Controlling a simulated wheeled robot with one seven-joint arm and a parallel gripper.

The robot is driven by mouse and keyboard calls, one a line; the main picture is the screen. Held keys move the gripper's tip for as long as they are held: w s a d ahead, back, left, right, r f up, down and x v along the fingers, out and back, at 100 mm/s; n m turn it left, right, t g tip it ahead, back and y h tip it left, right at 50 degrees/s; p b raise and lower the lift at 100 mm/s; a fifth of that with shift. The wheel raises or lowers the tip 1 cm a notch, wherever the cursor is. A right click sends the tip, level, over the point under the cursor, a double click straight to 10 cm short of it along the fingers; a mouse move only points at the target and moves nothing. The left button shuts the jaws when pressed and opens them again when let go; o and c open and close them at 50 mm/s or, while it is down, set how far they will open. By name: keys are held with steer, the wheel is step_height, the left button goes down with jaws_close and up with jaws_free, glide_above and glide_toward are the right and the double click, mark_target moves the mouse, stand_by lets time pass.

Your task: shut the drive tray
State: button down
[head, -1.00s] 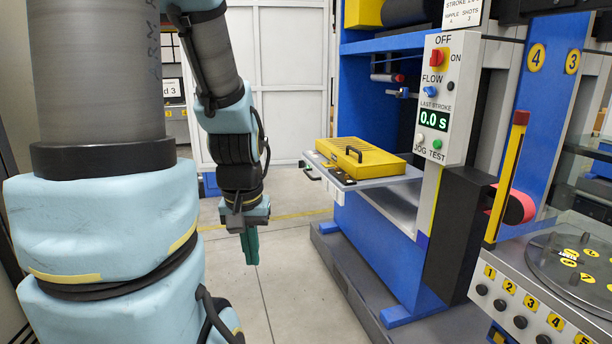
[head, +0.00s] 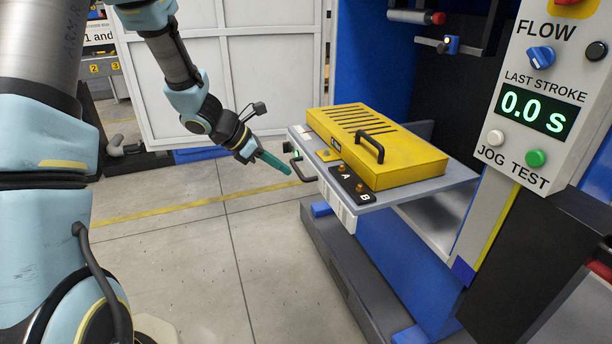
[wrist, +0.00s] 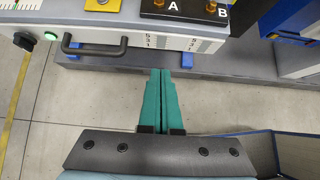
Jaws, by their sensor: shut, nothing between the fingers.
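The drive tray (head: 400,198) is a grey plate standing out of the blue machine, and a yellow slotted cover (head: 385,160) with a black handle lies on it. The tray's front face carries a dark bar handle (head: 297,163), which also shows in the wrist view (wrist: 95,47). The tray front (wrist: 165,42) fills the top of the wrist view, with terminals A and B above it. My gripper (head: 287,169) is shut and empty. Its green fingers (wrist: 160,72) point at the tray front, just right of the handle in the wrist view. I cannot tell whether they touch it.
The control panel (head: 540,100) with its knobs and 0.0 s display stands right of the tray. A grey plinth (head: 350,275) runs along the floor below the machine. Open floor (head: 200,260) lies left of the tray. White cabinets (head: 200,70) stand behind.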

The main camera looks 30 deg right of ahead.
mark_target(329, 186)
steer(key=shift+d+r+p+x, duration=0.35)
steer(key=shift+p+x, duration=0.25)
steer(key=shift+x, duration=1.45)
steer(key=shift+d+r+p+x, duration=0.3)
steer(key=shift+p+x, duration=0.3)
steer(key=shift+x, duration=1.45)
steer(key=shift+d+r+p+x, duration=0.35)
steer(key=shift+p+x, duration=0.25)
steer(key=shift+x, duration=1.45)
steer(key=shift+s+d, duration=0.1)
steer(key=shift+s, duration=0.05)
